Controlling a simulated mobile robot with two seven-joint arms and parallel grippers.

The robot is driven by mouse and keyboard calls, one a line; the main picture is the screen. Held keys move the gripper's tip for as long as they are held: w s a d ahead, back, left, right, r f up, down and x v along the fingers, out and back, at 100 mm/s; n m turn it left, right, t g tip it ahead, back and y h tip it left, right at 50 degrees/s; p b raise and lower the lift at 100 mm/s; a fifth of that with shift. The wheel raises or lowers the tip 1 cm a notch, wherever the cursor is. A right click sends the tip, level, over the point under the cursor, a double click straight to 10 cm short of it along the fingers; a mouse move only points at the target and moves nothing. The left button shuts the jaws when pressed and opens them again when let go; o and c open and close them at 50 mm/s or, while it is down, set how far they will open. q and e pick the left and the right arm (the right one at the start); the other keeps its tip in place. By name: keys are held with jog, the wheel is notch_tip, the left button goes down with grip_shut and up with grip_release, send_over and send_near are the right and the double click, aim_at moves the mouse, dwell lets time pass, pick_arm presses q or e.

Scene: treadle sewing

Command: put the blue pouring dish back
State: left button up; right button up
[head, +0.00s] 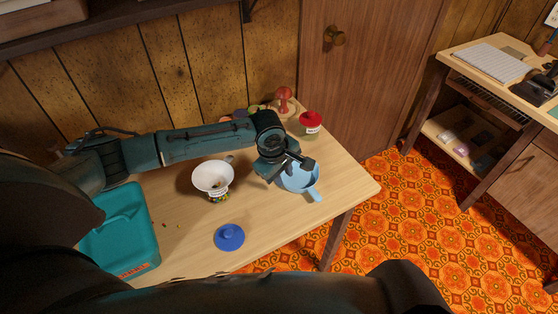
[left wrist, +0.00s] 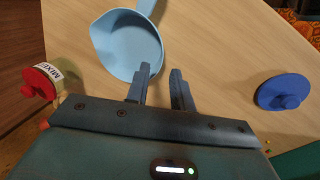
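The light blue pouring dish (head: 302,182) is on the table near its right end, handle pointing toward the near edge. In the left wrist view the dish (left wrist: 130,45) looks empty, with its handle at the top. My left gripper (head: 290,168) is over the dish's left side in the head view. In the left wrist view its two fingers (left wrist: 161,88) stand apart with nothing between them. One fingertip overlaps the dish's rim; I cannot tell whether it touches. My right gripper is not in view.
A white funnel (head: 212,176) sits on a jar of coloured pieces. A blue lid (head: 230,237) lies near the front edge. A red-lidded jar (head: 311,123) and a red knobbed item (head: 285,98) stand behind the dish. A teal tray (head: 122,232) is at the left.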

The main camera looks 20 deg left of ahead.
pick_arm(q)
jog(key=d+v, duration=0.1)
jog(key=v, duration=0.6)
jog(key=s+d+f+m+t+h, duration=0.45)
jog(key=s+d+f+m, duration=0.3)
jog(key=d+m, duration=0.3)
jog(key=s+a+f+m+t+y, duration=0.2)
jog(key=s+a+m, duration=0.3)
jog(key=s, duration=0.5)
jog(key=shift+s+a+f+m+t, duration=0.4)
jog(key=shift+a+f+t, duration=0.35)
jog(key=shift+a, duration=0.3)
jog(key=shift+y, duration=0.25)
